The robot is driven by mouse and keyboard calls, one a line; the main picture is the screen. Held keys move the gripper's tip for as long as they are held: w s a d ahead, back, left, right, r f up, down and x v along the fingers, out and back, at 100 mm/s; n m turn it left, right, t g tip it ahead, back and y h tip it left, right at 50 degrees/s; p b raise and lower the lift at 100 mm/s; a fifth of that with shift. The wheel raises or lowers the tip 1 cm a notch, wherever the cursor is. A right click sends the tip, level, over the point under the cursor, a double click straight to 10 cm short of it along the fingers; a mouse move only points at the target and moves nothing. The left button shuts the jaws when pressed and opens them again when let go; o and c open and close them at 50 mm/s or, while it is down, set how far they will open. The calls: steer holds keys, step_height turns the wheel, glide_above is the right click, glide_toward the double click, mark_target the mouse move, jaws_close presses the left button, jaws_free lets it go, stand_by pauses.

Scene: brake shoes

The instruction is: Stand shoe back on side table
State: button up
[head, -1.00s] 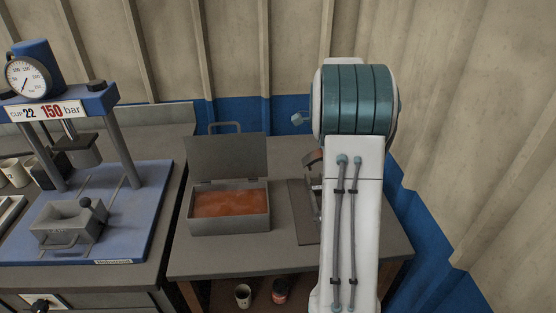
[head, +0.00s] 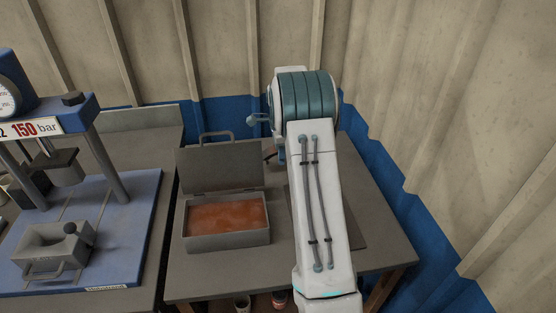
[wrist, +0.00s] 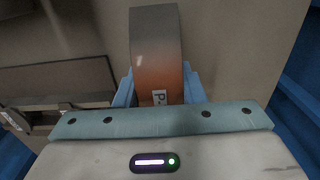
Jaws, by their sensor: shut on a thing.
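The shoe (wrist: 156,50) is a curved brown-orange piece with a small white label near my gripper. My gripper (wrist: 158,88) is shut on it, with a blue finger on each side in the wrist view. In the head view my arm hides the gripper and most or all of the shoe. The grey side table (head: 383,238) stands below my arm. Whether the shoe touches the table cannot be told.
An open metal box (head: 228,241) with orange-brown contents stands on the table's left part, its lid (head: 220,164) raised. A dark mat (head: 350,228) lies partly under my arm. A blue press (head: 120,240) stands on the left bench. The table's right front is clear.

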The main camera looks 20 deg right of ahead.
mark_target(278, 170)
steer(key=shift+w+a+f, duration=0.25)
steer(key=shift+w+f, duration=0.05)
steer(key=shift+w, duration=0.15)
steer(key=shift+f+p, duration=0.45)
steer(key=shift+f, duration=1.5)
steer(key=shift+f, duration=0.2)
steer(key=o, duration=1.2)
step_height(278, 170, up, 12)
steer(key=shift+r+b, duration=0.15)
steer(key=shift+b, duration=0.4)
